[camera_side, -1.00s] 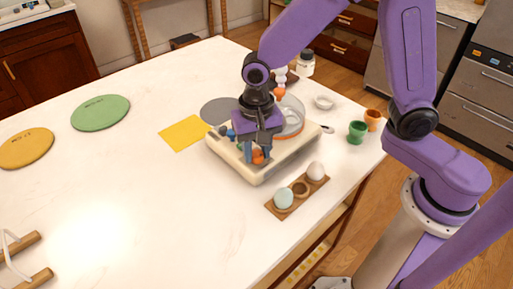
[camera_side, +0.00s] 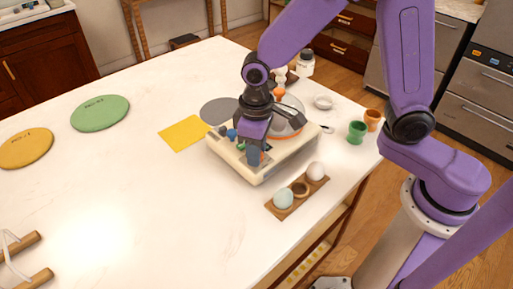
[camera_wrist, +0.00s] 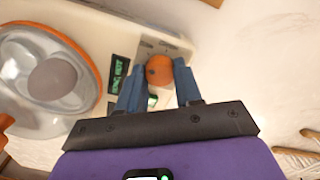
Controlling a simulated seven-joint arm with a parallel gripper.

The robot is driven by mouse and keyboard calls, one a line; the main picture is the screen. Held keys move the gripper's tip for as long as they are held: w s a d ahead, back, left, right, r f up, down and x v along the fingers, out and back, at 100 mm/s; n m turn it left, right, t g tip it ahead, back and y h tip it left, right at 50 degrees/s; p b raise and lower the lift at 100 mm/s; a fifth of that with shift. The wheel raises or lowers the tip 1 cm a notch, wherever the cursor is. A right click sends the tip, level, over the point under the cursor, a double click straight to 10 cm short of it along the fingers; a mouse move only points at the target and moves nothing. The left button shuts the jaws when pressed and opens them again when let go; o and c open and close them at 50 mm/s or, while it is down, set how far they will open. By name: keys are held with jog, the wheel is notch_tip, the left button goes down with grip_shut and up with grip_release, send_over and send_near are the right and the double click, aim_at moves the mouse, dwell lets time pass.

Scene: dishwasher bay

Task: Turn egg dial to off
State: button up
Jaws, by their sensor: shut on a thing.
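A cream egg-cooker base (camera_side: 230,155) stands on the white counter, with a clear lidded bowl (camera_side: 290,120) on its right part. The orange dial (camera_wrist: 159,70) is on the base's panel in the wrist view. My gripper (camera_wrist: 157,74) points down at the panel, its two blue fingers on either side of the dial and shut on it. In the side view my gripper (camera_side: 255,158) is over the base's front corner and hides most of the dial. The dial's setting cannot be read. A dark label with green lettering (camera_wrist: 119,73) is left of the dial.
A wooden egg holder (camera_side: 301,190) with a pale blue egg (camera_side: 284,198) and a white egg (camera_side: 316,171) lies just in front of the base. Green (camera_side: 357,132) and orange (camera_side: 373,120) cups stand to the right.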

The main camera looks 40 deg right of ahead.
jog(key=n, duration=0.5)
jog(key=shift+n, duration=0.4)
jog(key=n, duration=0.5)
jog(key=shift+w, duration=0.1)
jog(key=n, duration=0.5)
jog(key=shift+a+n, duration=0.1)
jog(key=shift+n, duration=0.3)
jog(key=shift+r+n, duration=0.1)
jog(key=shift+n, duration=2.1)
jog(key=o, duration=1)
jog(key=shift+o, duration=0.2)
notch_tip(320, 180, up, 17)
jog(key=shift+r, duration=0.15)
